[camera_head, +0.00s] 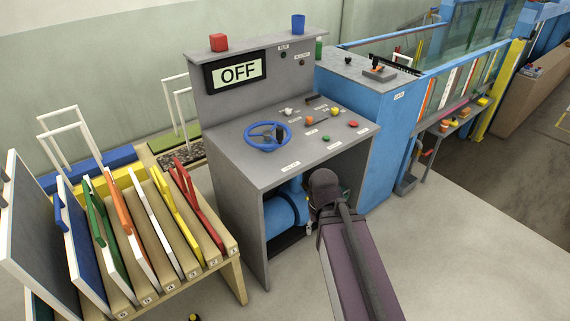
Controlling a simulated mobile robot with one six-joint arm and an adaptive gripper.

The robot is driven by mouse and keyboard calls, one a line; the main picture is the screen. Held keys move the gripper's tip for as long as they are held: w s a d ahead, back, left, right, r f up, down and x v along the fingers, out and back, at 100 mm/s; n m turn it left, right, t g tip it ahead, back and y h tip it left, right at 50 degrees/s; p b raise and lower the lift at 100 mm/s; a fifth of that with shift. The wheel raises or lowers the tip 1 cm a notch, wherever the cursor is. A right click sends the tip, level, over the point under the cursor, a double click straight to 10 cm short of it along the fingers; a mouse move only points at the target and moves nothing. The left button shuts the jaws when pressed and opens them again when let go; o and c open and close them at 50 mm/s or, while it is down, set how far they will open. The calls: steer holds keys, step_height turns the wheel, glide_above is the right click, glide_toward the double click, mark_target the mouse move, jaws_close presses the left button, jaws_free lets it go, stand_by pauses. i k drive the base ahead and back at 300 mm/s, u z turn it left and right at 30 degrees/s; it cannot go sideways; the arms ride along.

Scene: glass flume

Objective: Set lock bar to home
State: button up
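No part is labelled legibly as the lock bar, so I cannot tell for certain which one it is. A dark bar (393,64) lies slantwise above the top of the blue cabinet (345,72), beside a small grey block with a dark lever (378,70). A short dark bar (316,100) also lies at the back of the grey console's sloped panel (250,135). My arm reaches up from the bottom to the front of the console's open lower bay. My gripper is hidden behind the dark arm joint, and its fingers do not show.
The console carries a blue handwheel (267,136), several coloured knobs and an "OFF" display (237,72). A wooden rack (235,258) of coloured framed panels stands at the left. The glass flume (470,50) runs back right. Grey floor (460,240) is clear at right.

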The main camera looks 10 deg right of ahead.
mark_target(309, 119)
steer(key=z, duration=0.05)
steer(key=i, duration=1)
steer(key=u, duration=0.05)
